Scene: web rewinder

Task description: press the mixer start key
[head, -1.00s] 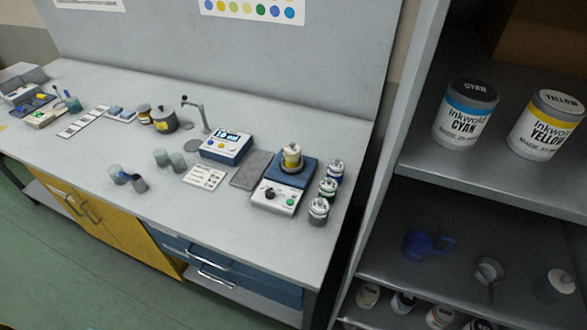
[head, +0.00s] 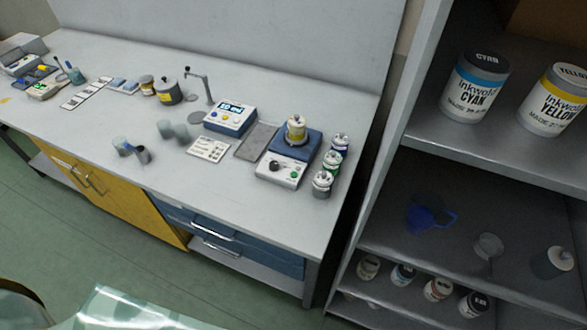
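The mixer (head: 281,172) stands on the grey bench near its right end. It has a blue top and a white sloped front with a black knob (head: 275,166) and a small green key (head: 294,174). I cannot read any marking by the key. A small can with a yellow label (head: 296,131) stands upright on the mixer's top. Nothing covers the mixer's front. Neither of my grippers is in view.
Several small jars (head: 323,183) stand close to the mixer's right. A grey mat (head: 257,141) and a blue-white device with a display (head: 230,118) are at its left. The shelf unit (head: 385,237) stands right of the bench. The bench front (head: 240,196) is clear.

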